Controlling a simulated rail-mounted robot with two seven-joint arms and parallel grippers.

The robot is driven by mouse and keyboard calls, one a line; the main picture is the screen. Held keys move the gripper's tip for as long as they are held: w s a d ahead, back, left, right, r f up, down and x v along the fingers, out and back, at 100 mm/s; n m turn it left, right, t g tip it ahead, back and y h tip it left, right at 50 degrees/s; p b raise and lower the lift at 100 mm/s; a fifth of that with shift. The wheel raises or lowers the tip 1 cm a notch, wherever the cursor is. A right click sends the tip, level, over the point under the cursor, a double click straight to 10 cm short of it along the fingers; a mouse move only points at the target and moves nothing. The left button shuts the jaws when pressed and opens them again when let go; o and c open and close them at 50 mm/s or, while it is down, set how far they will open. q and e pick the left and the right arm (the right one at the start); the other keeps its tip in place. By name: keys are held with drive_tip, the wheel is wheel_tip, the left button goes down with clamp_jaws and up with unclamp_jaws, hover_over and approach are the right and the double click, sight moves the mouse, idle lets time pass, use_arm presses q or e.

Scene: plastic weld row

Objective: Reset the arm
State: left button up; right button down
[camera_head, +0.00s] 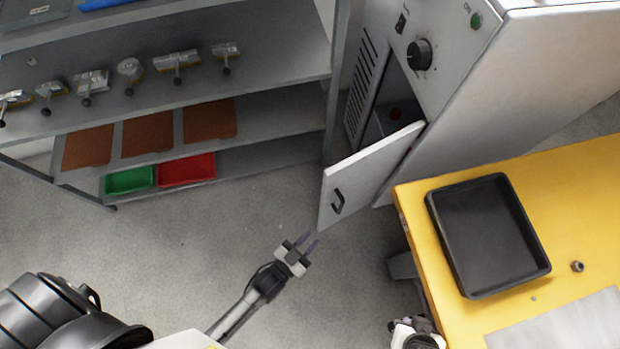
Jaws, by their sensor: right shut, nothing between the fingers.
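My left gripper (309,242) is in the middle of the head view, above bare floor. My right gripper (416,335) is at the bottom edge, beside the yellow table's left side. Only a white and black part of it shows; it is shut, with nothing seen in it.
A grey cabinet (480,85) stands at the upper right with its small door (365,175) ajar. The yellow table (570,185) bears a black tray (485,235) and a small nut (577,267). A shelf (290,105) with clamps and bins fills the upper left. Floor between is clear.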

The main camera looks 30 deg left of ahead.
use_arm(q)
drive_tip(key=shift+f, duration=0.1)
idle(0.3)
wheel_tip(320, 180, down, 7)
drive_tip(key=s+a+g+y, duration=0.1)
drive_tip(key=s+g+y, duration=0.1)
drive_tip(key=g, duration=0.4)
drive_tip(key=s+a+r+n+g+y, duration=0.1)
drive_tip(key=s+a+r+g+y, duration=0.1)
drive_tip(key=a+r+g, duration=0.3)
drive_tip(key=s+a+r+g+p, duration=0.15)
drive_tip(key=a+r+p, duration=0.3)
drive_tip(key=r, duration=0.75)
drive_tip(key=s+a+r+g+p, duration=0.1)
drive_tip(key=s+a+r+p, duration=0.3)
drive_tip(key=r, duration=0.7)
wheel_tip(320, 180, up, 39)
drive_tip(key=p, duration=4)
drive_tip(key=shift+w+d+y, duration=0.2)
drive_tip(key=shift+d+y, duration=0.2)
drive_tip(key=shift+d, duration=0.05)
